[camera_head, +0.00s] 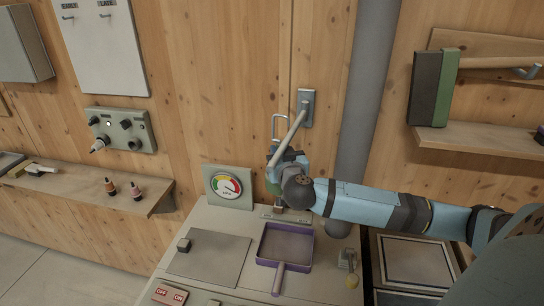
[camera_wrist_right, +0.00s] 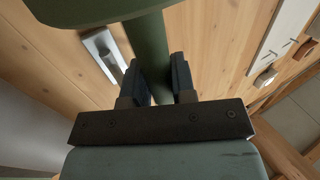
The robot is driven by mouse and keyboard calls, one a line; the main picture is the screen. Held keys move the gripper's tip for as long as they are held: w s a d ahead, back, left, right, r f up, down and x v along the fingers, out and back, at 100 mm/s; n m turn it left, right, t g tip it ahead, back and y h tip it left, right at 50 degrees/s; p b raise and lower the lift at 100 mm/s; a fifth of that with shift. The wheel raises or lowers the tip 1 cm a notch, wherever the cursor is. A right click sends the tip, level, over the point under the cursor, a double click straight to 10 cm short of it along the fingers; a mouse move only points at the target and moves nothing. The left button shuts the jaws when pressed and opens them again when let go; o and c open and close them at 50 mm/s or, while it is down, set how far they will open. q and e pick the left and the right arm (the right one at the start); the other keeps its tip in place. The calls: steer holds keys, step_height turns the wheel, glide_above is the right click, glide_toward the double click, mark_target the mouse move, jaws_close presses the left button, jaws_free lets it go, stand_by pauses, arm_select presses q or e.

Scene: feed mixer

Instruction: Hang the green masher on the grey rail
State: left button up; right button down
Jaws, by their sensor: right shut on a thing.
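In the right wrist view the green masher's dark green shaft (camera_wrist_right: 149,48) stands between the fingers of my right gripper (camera_wrist_right: 162,72), which is shut on it. A broad green part (camera_wrist_right: 105,10) of the masher fills the top of that view. In the head view my right gripper (camera_head: 273,158) is close to the wooden wall, above the bench. A small green patch (camera_head: 273,188) shows just below it; most of the masher is hidden. I cannot clearly identify the grey rail; a thin grey loop (camera_head: 281,127) shows just above the gripper. My left gripper is not in view.
A grey lever (camera_head: 291,128) on a wall plate (camera_head: 308,105) slants close beside the gripper. A gauge (camera_head: 226,188) and a purple tray (camera_head: 286,243) are on the bench below. A thick grey pipe (camera_head: 368,90) stands right of the gripper. A shelf (camera_head: 480,138) is farther right.

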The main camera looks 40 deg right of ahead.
steer(key=shift+s+d+f+b, duration=0.1)
steer(key=shift+s+d+b, duration=0.25)
steer(key=shift+s+b, duration=0.35)
steer(key=shift+s+d+f+b, duration=0.1)
steer(key=shift+s+d+b, duration=0.2)
steer(key=shift+s+b, duration=0.35)
steer(key=shift+w, duration=0.15)
steer(key=shift+f, duration=1.2)
steer(key=c, duration=0.9)
jaws_free()
steer(key=shift+o, duration=0.2)
